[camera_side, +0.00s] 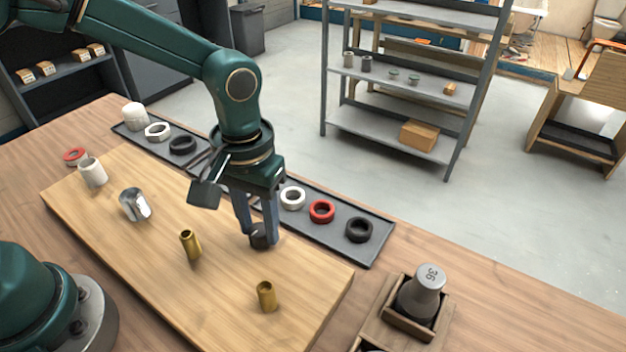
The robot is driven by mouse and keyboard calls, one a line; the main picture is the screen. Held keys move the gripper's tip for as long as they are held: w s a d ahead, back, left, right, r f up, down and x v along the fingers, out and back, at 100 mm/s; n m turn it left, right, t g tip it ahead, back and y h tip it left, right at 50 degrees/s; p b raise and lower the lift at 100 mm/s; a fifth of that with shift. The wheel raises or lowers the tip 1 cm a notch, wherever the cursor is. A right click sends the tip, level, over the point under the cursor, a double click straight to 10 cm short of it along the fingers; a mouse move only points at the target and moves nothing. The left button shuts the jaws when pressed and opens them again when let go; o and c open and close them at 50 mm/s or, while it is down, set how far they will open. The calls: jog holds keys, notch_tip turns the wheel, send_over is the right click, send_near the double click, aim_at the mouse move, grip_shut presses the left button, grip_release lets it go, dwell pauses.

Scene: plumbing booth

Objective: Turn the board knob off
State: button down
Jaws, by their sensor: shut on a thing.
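A wooden board (120,235) lies on the bench with several fittings on it. My gripper (260,230) points down over the board's far right part. Its two fingers are shut on a dark, short round knob (260,241) at the board surface. The fingers hide part of the knob, and I cannot tell which way it is turned. On the board stand a brass fitting (190,244) near the middle, another brass fitting (266,296) near the front right, a shiny metal piece (134,205) and a white cylinder (93,172) at the left.
A dark tray (378,246) behind the board holds several rings, white, red and black. A grey weight (425,289) marked 36 sits in a wooden holder (405,327) at the right. A red ring (75,156) lies at the left. A metal shelf (390,135) stands behind.

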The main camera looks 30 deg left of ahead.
aim_at(258, 228)
jog(key=shift+n, duration=0.4)
jog(key=shift+c, duration=2.4)
grip_release()
jog(key=shift+r, duration=2.65)
jog(key=shift+a, duration=0.1)
